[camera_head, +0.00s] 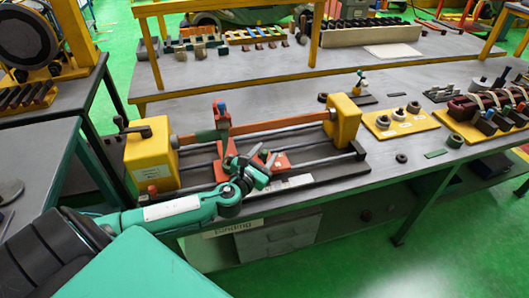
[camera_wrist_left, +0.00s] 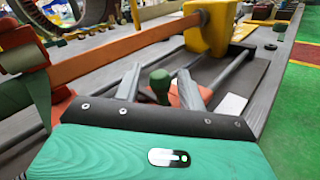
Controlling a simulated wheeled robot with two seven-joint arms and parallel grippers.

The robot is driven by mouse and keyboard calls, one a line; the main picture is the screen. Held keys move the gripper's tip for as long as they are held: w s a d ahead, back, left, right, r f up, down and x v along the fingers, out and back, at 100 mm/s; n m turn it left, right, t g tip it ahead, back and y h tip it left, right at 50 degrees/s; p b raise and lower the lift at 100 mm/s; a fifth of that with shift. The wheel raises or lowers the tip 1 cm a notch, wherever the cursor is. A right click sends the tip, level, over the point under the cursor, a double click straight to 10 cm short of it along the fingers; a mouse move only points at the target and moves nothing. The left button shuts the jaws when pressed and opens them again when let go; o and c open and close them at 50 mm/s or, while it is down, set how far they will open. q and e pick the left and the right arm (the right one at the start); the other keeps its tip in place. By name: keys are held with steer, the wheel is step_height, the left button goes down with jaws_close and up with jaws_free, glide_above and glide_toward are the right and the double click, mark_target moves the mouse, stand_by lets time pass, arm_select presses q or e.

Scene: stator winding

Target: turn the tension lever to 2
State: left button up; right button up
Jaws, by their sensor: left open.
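My left gripper (camera_head: 262,163) is over the red carriage plate (camera_head: 282,165) of the winding machine in the head view. In the left wrist view its two grey fingers (camera_wrist_left: 162,88) are apart. A lever with a dark green knob (camera_wrist_left: 160,80) stands between the fingers, with a gap visible on each side. It looks like the tension lever. Red plate (camera_wrist_left: 186,97) shows beyond the knob. My right gripper is not in view.
A yellow headstock (camera_head: 150,160) and yellow tailstock (camera_head: 343,122) bound the machine, joined by a long orange-brown bar (camera_head: 285,124). A yellow plate with rings (camera_head: 400,124) lies to the right.

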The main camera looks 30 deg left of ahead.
arm_select(q)
steer(key=shift+w, duration=0.2)
jaws_close()
steer(key=shift+w+d+r+n+y+p, duration=0.2)
steer(key=shift+n+y+p, duration=0.4)
steer(key=shift+y+p, duration=0.3)
steer(key=n+y+p, duration=0.1)
steer(key=n+g+y+p, duration=0.1)
steer(key=y, duration=0.1)
steer(key=shift+w+d, duration=0.2)
steer(key=shift+w, duration=0.15)
steer(key=n+g+y+p, duration=0.1)
steer(key=n+y, duration=0.1)
steer(key=y, duration=0.1)
steer(key=shift+w+d+g+p, duration=0.1)
steer(key=shift+w+g+p, duration=0.25)
steer(key=shift+g, duration=0.05)
steer(key=shift+w+f+n+g+y+p, duration=0.1)
steer(key=shift+w+n+g+y+p, duration=0.1)
steer(key=shift+n+g+y, duration=0.4)
steer(key=shift+w+n+g+y+p, duration=0.2)
steer(key=shift+n+g+y, duration=0.2)
steer(key=shift+n+y, duration=0.35)
steer(key=shift+y, duration=0.35)
jaws_free()
steer(key=shift+f, duration=0.1)
